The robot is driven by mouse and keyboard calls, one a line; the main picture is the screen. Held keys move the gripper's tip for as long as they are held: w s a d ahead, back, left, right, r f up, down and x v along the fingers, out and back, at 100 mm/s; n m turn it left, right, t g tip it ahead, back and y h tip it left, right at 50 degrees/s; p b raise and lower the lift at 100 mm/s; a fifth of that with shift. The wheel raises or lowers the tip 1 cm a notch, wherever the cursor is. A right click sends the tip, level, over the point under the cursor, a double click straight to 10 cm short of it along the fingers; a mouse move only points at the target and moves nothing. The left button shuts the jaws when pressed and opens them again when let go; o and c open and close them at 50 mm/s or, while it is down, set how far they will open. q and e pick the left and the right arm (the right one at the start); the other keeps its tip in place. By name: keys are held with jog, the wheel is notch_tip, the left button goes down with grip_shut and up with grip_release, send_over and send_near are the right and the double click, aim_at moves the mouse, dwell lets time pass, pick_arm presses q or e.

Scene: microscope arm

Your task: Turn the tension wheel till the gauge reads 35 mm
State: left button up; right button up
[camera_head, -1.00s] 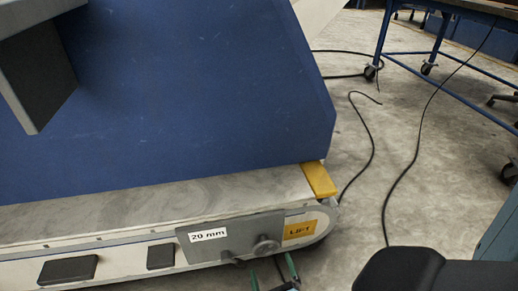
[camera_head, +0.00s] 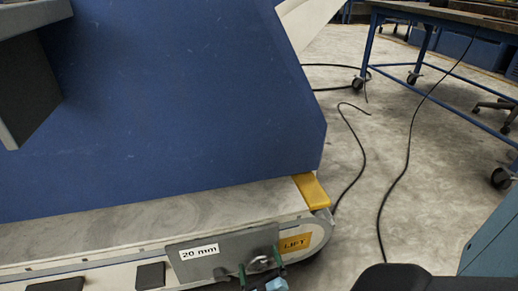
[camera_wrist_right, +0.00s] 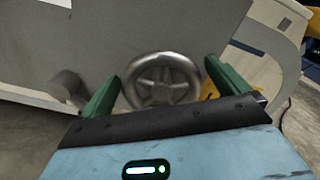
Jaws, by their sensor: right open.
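The tension wheel (camera_head: 259,262) is a small grey metal wheel on a grey panel (camera_head: 225,243) at the end of a white conveyor-like base. In the right wrist view the wheel (camera_wrist_right: 160,82) shows its spokes and round rim. The gauge label (camera_head: 199,252) beside it reads 20 mm. My right gripper (camera_head: 262,268) is open, with its green fingers on either side of the wheel. In the wrist view the fingers (camera_wrist_right: 162,74) flank the rim closely; I cannot tell whether they touch it. My left gripper is not in view.
A short grey peg (camera_wrist_right: 69,87) sticks out of the panel left of the wheel. A yellow LIFT label (camera_head: 295,243) and a yellow block (camera_head: 311,191) are at the base's right end. A large blue housing (camera_head: 180,110) stands above. Black cables (camera_head: 400,180) lie on the floor.

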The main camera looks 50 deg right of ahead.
jog(key=c, duration=0.9)
jog(key=shift+c, duration=0.2)
